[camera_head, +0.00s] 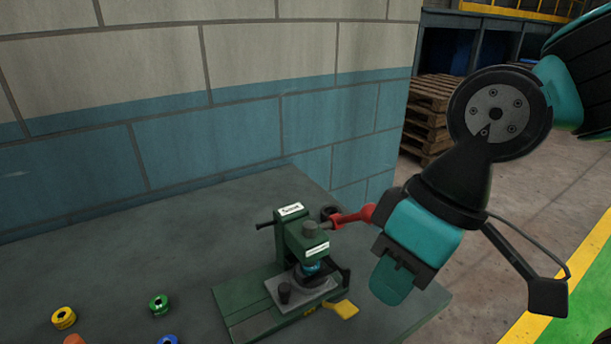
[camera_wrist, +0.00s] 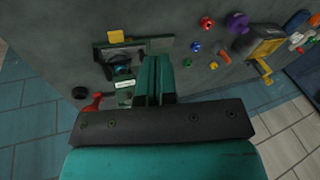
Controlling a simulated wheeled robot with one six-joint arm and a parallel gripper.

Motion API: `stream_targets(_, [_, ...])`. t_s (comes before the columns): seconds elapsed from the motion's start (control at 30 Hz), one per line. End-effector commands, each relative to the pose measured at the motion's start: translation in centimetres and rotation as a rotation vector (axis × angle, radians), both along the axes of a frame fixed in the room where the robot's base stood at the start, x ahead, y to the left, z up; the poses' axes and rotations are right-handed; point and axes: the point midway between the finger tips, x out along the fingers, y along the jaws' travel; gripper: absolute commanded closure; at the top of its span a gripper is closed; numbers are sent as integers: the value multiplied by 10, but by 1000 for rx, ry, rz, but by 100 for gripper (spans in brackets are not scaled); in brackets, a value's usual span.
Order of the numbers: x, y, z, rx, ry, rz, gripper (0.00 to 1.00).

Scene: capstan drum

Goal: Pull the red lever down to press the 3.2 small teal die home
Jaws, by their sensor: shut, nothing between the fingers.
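The green press (camera_head: 305,240) stands on the grey bench, and its red lever (camera_head: 352,217) sticks out to the right, roughly level. The lever's red end also shows in the wrist view (camera_wrist: 92,106), left of my fingers. A small teal die (camera_head: 311,267) sits under the press head, partly hidden by it; it shows dimly in the wrist view (camera_wrist: 122,70). My gripper (camera_head: 389,284) is shut and empty, to the right of the press and with its fingertips lower in the picture than the lever. The lever's end is close to my wrist; I cannot tell whether they touch.
A yellow tab (camera_head: 345,309) juts out at the press's front. A black ring (camera_head: 328,213) lies behind the lever. Yellow (camera_head: 64,318), green (camera_head: 159,304) and blue (camera_head: 168,340) rings lie at left. A block wall stands behind. The wrist view shows a yellow-cranked box (camera_wrist: 262,50).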

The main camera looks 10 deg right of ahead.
Motion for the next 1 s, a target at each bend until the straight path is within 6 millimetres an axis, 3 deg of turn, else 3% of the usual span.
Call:
stream_targets(0.33, [0,0,0,0,0,0,100])
stream_targets(0.47, [14,-2,16,-20,8,-13,100])
stream_targets(0.57, [47,-3,45,-74,29,-45,100])
stream_targets(0.73, [127,-19,96,-206,94,-136,100])
stream_targets(0.9, [190,-34,119,-311,155,-222,100])
stream_targets(1.0, [211,-40,122,-348,180,-256,100])
